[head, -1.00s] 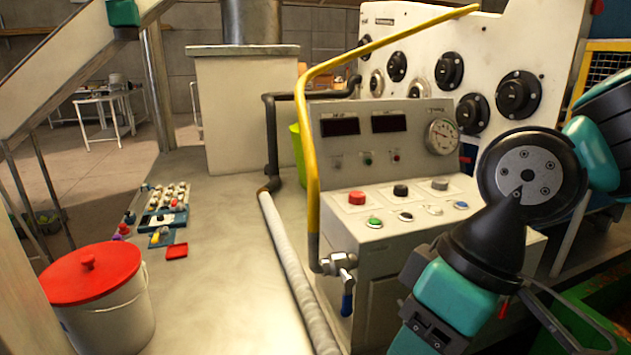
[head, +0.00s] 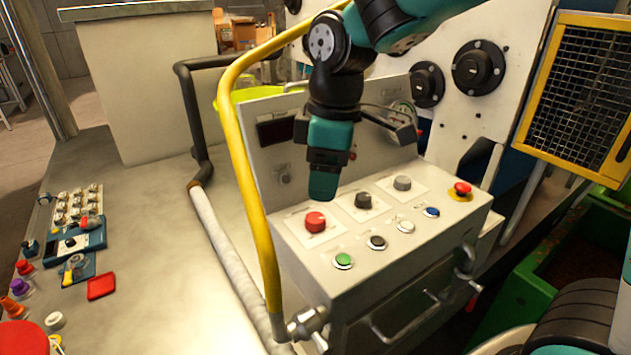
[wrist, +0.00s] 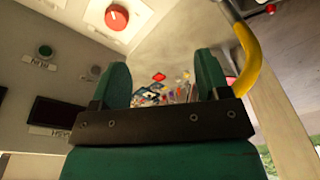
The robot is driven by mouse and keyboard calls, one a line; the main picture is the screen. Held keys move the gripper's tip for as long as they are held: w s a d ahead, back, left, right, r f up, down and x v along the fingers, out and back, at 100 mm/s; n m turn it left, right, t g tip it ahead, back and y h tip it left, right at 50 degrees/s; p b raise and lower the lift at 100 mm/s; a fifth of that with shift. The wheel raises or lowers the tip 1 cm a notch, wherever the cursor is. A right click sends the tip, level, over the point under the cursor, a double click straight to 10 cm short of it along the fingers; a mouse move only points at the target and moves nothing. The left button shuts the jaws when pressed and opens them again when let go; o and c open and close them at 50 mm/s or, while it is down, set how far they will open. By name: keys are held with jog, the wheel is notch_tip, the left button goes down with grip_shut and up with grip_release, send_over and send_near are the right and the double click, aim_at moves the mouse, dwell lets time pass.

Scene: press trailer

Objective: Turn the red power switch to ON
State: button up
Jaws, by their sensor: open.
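The red power switch is a red knob (head: 315,222) on a white plate at the left of the console's top face (head: 295,240). The knob also shows at the top of the wrist view (wrist: 117,17), left of centre. Its markings are too small to read in the head view. My gripper (head: 322,190) hangs above the console, close to the red knob and in front of the upright panel. In the wrist view its two teal fingers (wrist: 162,68) stand apart with nothing between them. The knob is outside the fingers, apart from them.
A black knob (head: 366,201) and a grey knob (head: 402,183) sit right of the red one, with several push buttons in front. A red emergency button (head: 462,188) is at the right end. A yellow pipe (head: 240,150) rises along the console's left side.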

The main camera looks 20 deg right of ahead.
aim_at(315, 217)
jog(key=w+d+r+n+h+p, duration=0.1)
jog(key=w+d+r+n+p, duration=0.15)
jog(key=w, duration=0.45)
jog(key=shift+n, duration=0.25)
jog(key=f+p, duration=0.1)
jog(key=f, duration=0.4)
jog(key=f+p, duration=0.1)
jog(key=f, duration=0.5)
jog(key=a+f+p, duration=0.1)
jog(key=f+p, duration=0.1)
jog(key=f, duration=0.3)
jog(key=shift+w+f, duration=0.25)
jog(key=shift+f, duration=0.1)
jog(key=c, duration=0.9)
